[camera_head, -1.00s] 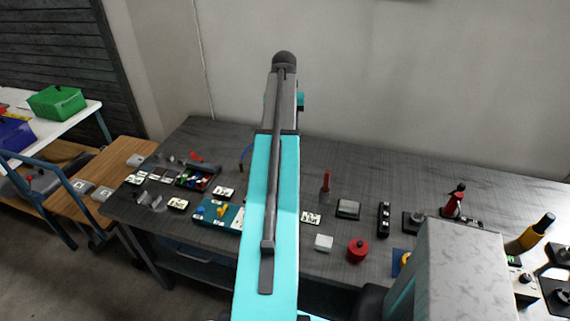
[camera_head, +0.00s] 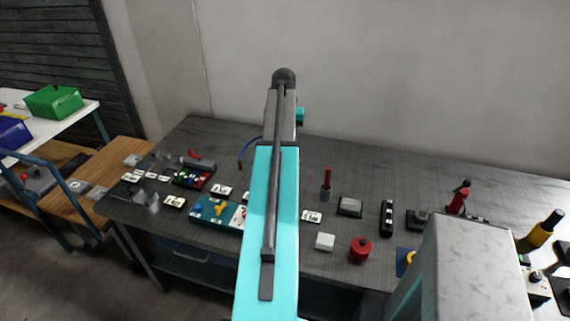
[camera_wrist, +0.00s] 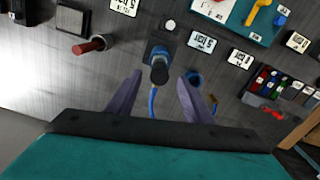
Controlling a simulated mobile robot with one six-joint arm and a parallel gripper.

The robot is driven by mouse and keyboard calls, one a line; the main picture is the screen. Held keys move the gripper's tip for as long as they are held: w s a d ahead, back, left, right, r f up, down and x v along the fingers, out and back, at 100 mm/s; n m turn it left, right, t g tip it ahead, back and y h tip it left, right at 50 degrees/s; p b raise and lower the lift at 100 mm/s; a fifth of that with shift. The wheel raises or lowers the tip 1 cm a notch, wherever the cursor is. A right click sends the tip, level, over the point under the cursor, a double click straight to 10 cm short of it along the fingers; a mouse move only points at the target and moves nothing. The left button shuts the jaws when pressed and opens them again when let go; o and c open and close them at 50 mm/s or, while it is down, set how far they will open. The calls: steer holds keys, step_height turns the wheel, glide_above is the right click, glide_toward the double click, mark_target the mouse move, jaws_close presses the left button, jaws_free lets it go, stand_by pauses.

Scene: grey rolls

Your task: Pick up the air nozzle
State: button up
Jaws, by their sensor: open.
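In the wrist view a dark, round-ended upright piece (camera_wrist: 159,70) with a blue hose (camera_wrist: 152,103) stands by a dark block; it looks like the air nozzle. My gripper (camera_wrist: 158,92) is open, its two purple-grey fingers apart on either side of the hose, just short of the nozzle in the picture. Nothing is held. In the head view my arm hides the nozzle and the gripper; a blue hose curve (camera_head: 247,148) shows left of the arm.
The dark workbench (camera_head: 340,270) is crowded. A red round weight (camera_head: 361,248) and white block (camera_head: 325,241) stand right of my arm.

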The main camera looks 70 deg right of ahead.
steer(key=shift+f, duration=0.35)
steer(key=shift+s+a+f+b, duration=0.1)
steer(key=shift+f+b, duration=1.85)
steer(key=shift+f, duration=0.65)
jaws_close()
